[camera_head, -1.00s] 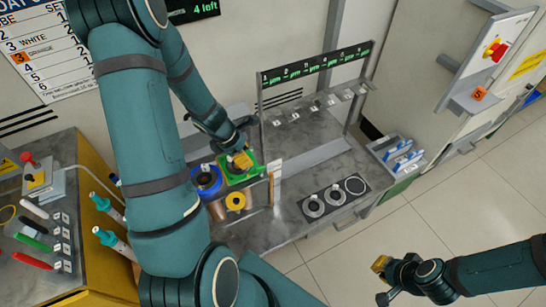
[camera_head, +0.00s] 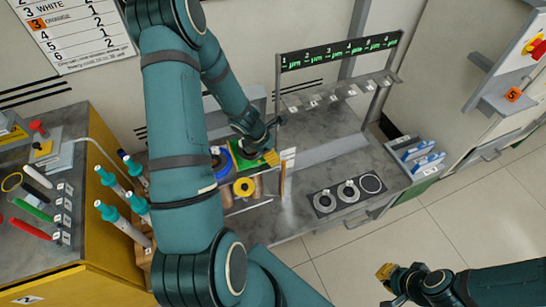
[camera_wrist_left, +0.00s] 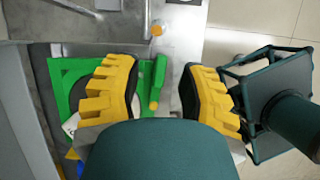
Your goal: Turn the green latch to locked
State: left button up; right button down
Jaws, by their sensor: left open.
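The green latch (camera_wrist_left: 158,80) is a green bar with a small yellow peg beside its lower end. It stands at the right edge of a green base (camera_wrist_left: 75,75); in the head view the base (camera_head: 238,165) is partly covered by my left gripper. My left gripper (camera_wrist_left: 158,72) is open, its two yellow ridged fingers on either side of the latch, with gaps showing. In the head view it (camera_head: 268,152) is over the right part of the base. Whether the latch reads locked cannot be told. My right gripper (camera_head: 388,282) is at the lower right, away from the bench.
A rack with a display (camera_head: 340,52) rises behind. A plate with round holders (camera_head: 347,193) lies on the right.

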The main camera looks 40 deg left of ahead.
pick_arm(q)
jog(key=shift+w+d+f, duration=0.15)
jog(key=shift+w+f, duration=0.05)
jog(key=shift+f, duration=0.45)
jog(key=shift+c, duration=0.4)
grip_shut()
